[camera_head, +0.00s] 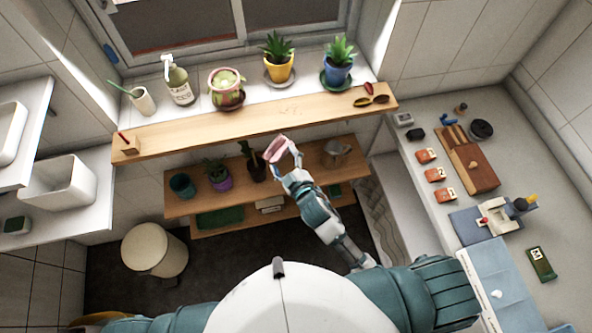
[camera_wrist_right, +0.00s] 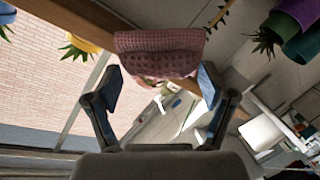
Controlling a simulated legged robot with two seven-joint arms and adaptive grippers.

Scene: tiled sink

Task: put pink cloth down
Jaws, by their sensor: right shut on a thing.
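The pink cloth (camera_head: 274,149) is at the tips of my right gripper (camera_head: 285,156), in front of the long wooden shelf's edge. In the right wrist view the folded, waffle-textured cloth (camera_wrist_right: 160,52) lies between and beyond the two fingers (camera_wrist_right: 161,88), which are shut on it with its width between them. The cloth is above the lower plant shelf (camera_head: 187,208); I cannot tell whether it touches the upper wooden shelf (camera_head: 200,130). My left gripper is not in view.
The windowsill holds a soap bottle (camera_head: 179,84), a cup (camera_head: 143,101) and several potted plants. The right counter (camera_head: 410,165) carries a wooden board (camera_head: 478,175) and small boxes. A round stool (camera_head: 153,250) stands left.

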